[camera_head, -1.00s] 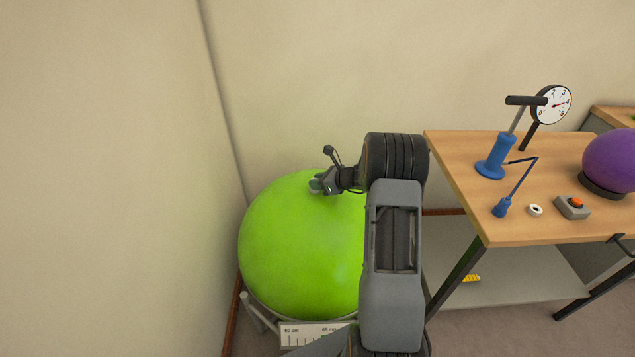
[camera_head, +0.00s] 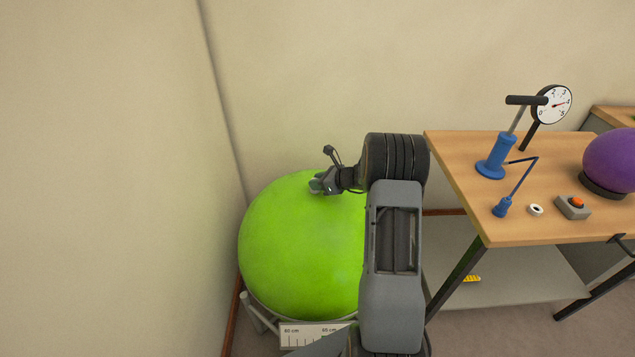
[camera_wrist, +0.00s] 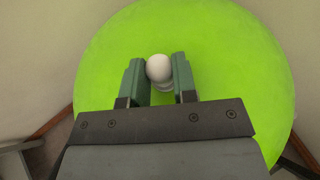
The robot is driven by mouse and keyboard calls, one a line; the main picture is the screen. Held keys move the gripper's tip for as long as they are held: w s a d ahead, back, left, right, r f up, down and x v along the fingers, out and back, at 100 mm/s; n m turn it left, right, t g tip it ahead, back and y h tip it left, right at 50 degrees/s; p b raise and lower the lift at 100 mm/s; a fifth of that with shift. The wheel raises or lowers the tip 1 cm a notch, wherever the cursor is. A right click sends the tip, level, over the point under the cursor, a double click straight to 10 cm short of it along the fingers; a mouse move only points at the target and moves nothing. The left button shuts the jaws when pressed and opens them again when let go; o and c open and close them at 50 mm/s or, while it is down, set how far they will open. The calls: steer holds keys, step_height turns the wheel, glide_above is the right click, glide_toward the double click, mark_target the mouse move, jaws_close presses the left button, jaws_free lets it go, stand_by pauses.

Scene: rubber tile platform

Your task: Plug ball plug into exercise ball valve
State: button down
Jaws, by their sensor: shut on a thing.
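The large green exercise ball (camera_head: 300,250) rests in a low stand in the corner. It fills most of the wrist view (camera_wrist: 235,75). My gripper (camera_head: 318,184) is at the upper part of the ball. In the wrist view my gripper (camera_wrist: 158,78) is shut on a white, round-headed plug (camera_wrist: 158,68) between its two greenish fingers. The plug lies over the green surface; whether it touches the ball or sits in the valve cannot be told. The valve itself is hidden beneath the plug and fingers.
A wooden table (camera_head: 455,160) stands to the right, with a blue pump (camera_head: 496,155), a dial gauge (camera_head: 552,104), a white ring (camera_head: 536,210), a grey box with an orange button (camera_head: 572,207) and a purple ball (camera_head: 612,160). Walls close in left and behind. A scale plate (camera_head: 310,335) lies below the ball.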

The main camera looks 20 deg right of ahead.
steer(key=c, duration=0.8)
jaws_free()
steer(key=shift+p+v, duration=1.2)
steer(key=shift+v, duration=1.8)
